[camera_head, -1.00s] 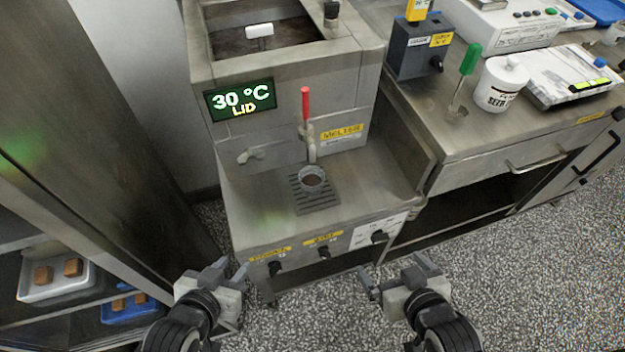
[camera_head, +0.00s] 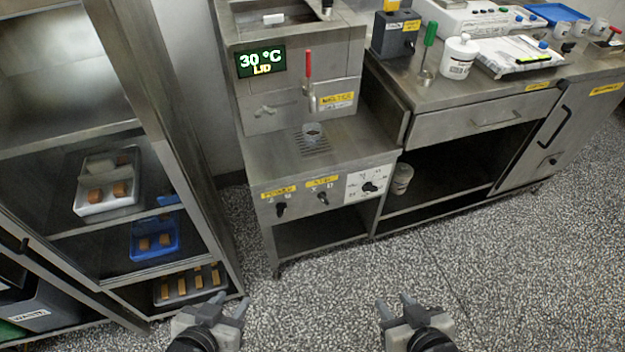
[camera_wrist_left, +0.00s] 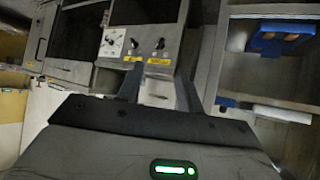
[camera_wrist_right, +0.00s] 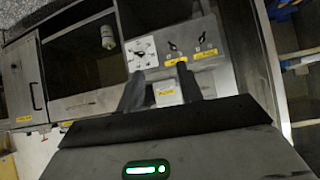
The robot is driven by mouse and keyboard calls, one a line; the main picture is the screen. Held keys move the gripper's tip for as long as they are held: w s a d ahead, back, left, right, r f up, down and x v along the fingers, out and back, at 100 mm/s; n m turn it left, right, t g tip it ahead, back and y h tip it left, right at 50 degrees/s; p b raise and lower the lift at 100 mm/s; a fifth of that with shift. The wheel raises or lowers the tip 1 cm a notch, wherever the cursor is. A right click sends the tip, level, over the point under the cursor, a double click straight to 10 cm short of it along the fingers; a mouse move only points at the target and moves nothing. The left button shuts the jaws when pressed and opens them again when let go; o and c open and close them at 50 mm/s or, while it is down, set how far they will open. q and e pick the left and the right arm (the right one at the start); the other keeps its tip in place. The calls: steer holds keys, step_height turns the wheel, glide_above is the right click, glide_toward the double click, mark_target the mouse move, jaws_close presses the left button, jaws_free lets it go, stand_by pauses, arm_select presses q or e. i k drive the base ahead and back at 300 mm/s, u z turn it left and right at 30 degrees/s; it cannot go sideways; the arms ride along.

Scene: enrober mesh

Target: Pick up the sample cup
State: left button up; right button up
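My left gripper (camera_head: 231,301) and my right gripper (camera_head: 395,303) are low in the head view, over the floor and well apart from the cup. Both are empty, with their fingers apart in the left wrist view (camera_wrist_left: 160,88) and the right wrist view (camera_wrist_right: 160,88). I cannot make out the cup in either wrist view.
An open rack (camera_head: 110,235) with trays of brown pieces stands at the left. A counter (camera_head: 470,82) at the right bears a white lidded tub (camera_head: 458,58) and a green-handled tool (camera_head: 429,45). Speckled floor lies free before the melter. Its display reads 30 °C LID.

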mark_target(311, 131)
steer(key=k, duration=0.7)
steer(key=z, duration=0.9)
steer(key=i, duration=2.2)
steer(key=u, duration=1.55)
